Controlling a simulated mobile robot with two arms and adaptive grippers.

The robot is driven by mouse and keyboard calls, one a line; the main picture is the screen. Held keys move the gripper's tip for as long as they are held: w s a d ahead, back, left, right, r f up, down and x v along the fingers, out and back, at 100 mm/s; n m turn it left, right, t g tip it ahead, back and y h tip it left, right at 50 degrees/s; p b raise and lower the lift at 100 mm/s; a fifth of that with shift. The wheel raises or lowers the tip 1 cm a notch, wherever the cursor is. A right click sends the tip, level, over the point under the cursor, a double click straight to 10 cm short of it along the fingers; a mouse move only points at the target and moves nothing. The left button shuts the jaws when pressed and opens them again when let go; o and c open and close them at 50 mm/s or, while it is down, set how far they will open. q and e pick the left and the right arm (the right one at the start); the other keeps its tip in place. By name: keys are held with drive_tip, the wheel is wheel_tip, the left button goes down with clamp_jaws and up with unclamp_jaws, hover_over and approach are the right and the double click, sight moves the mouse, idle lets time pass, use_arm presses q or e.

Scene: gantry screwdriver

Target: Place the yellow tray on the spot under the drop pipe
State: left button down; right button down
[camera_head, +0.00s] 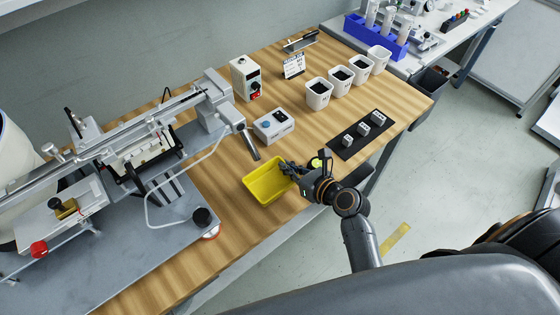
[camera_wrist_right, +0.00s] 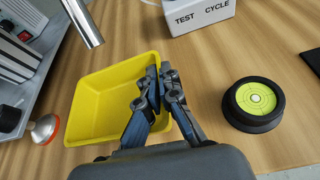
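The yellow tray (camera_head: 262,186) is at the right of the gantry machine, on or just above the wooden table; I cannot tell which. My right gripper (camera_head: 286,168) is at the tray's right wall. In the right wrist view, the fingers of the right gripper (camera_wrist_right: 160,72) are close together on either side of the wall of the tray (camera_wrist_right: 92,92), pinching it. The tray is empty. The metal drop pipe (camera_head: 252,144) slants down close to the tray's back edge; its end also shows in the wrist view (camera_wrist_right: 85,22). No marked spot shows. My left gripper is out of view.
A "TEST CYCLE" box (camera_head: 273,125) stands behind the tray. A round green level (camera_wrist_right: 255,98) in a black ring sits at its right. A black mat (camera_head: 360,136) with metal blocks and several white cups (camera_head: 318,94) are farther right. A red-based knob (camera_wrist_right: 44,129) is at the left.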

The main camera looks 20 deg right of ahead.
sight(278, 161)
drive_tip(key=w, duration=0.1)
drive_tip(key=w+a, duration=0.1)
drive_tip(key=w, duration=0.1)
drive_tip(key=shift+a+r, duration=0.1)
drive_tip(key=shift+r, duration=0.05)
drive_tip(key=shift+f, duration=0.75)
drive_tip(key=shift+w+f, duration=0.1)
drive_tip(key=shift+f, duration=0.1)
drive_tip(key=shift+r, duration=0.1)
drive_tip(key=c, duration=1.5)
unclamp_jaws()
